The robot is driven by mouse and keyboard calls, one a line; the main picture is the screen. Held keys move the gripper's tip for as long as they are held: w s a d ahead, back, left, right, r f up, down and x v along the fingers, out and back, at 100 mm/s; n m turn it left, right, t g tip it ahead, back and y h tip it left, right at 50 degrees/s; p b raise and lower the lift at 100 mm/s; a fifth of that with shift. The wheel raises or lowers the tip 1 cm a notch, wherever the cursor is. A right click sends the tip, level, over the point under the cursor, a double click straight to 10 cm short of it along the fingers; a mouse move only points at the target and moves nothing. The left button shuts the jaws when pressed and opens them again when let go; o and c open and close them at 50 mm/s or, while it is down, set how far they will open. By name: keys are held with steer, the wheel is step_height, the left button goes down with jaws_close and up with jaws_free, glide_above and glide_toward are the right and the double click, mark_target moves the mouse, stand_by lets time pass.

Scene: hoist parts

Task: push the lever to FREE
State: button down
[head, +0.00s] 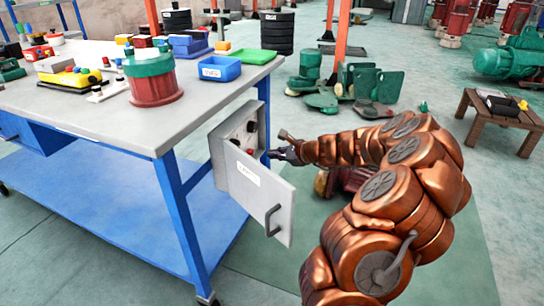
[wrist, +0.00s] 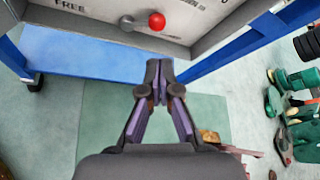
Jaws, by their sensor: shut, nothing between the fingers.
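The lever has a red ball knob (wrist: 157,21) and a grey round hub (wrist: 126,23) to its left, on a light grey panel (wrist: 90,22) in the wrist view. The word FREE is printed at the panel's left, and the ball sits on the side away from it. In the head view the panel is inside an open grey box (head: 222,150) at the bench's end, where the red knob (head: 251,127) looks small. My gripper (wrist: 160,82) is shut and empty, below the panel's lower edge and apart from the knob in the wrist view. It also shows beside the box in the head view (head: 272,154).
The box's door (head: 258,190) hangs open towards the front, with a dark handle. The blue-legged workbench (head: 120,108) carries a green-and-red drum, bins and small parts. Green castings (head: 350,85) lie on the floor behind, and a low wooden table (head: 500,115) stands right.

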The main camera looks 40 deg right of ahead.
steer(key=b+x, duration=0.2)
steer(key=x, duration=0.6)
steer(key=shift+f, duration=0.1)
steer(key=shift+w, duration=0.1)
